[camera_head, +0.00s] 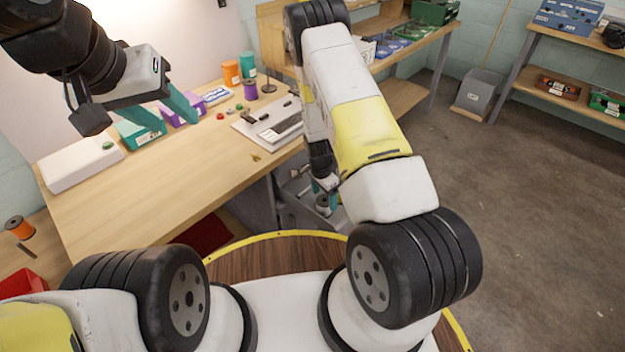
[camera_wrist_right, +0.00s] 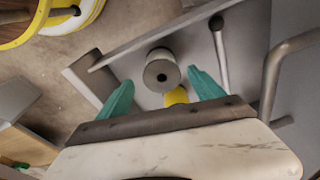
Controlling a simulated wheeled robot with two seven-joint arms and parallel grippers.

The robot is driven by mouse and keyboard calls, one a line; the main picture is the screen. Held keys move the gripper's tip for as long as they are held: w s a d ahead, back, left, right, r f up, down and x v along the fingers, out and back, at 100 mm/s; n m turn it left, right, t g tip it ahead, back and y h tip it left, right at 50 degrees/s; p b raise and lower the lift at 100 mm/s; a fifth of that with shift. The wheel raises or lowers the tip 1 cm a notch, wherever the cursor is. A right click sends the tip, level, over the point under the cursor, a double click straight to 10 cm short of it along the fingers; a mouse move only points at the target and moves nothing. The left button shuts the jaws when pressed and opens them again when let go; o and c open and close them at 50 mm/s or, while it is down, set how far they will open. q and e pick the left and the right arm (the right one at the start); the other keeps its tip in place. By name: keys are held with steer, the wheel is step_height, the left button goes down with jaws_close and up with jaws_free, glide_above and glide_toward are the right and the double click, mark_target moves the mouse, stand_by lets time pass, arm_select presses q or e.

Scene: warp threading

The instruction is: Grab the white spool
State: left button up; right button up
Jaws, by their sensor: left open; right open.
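The white spool (camera_wrist_right: 162,72), with a dark hub in its end, shows in the right wrist view, on a grey metal cart or frame below the table level. My right gripper (camera_wrist_right: 161,86) is open, its teal fingers on either side of the spool's near side; I cannot tell whether they touch it. In the head view my right gripper (camera_head: 326,187) hangs beside the table, largely hidden by my arm. My left gripper (camera_head: 180,122) is open above the back left of the table, near a teal box and a purple box.
A bent metal handle (camera_wrist_right: 276,75) rises at the right. The wooden table (camera_head: 170,190) has a white box (camera_head: 80,165), a machine (camera_head: 272,122) and orange, teal and purple spools. Its front is clear.

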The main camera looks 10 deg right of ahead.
steer(key=f, duration=0.6)
steer(key=shift+w+d+f, duration=0.25)
steer(key=shift+w+f, duration=0.05)
steer(key=shift+r, duration=0.1)
steer(key=c, duration=1.5)
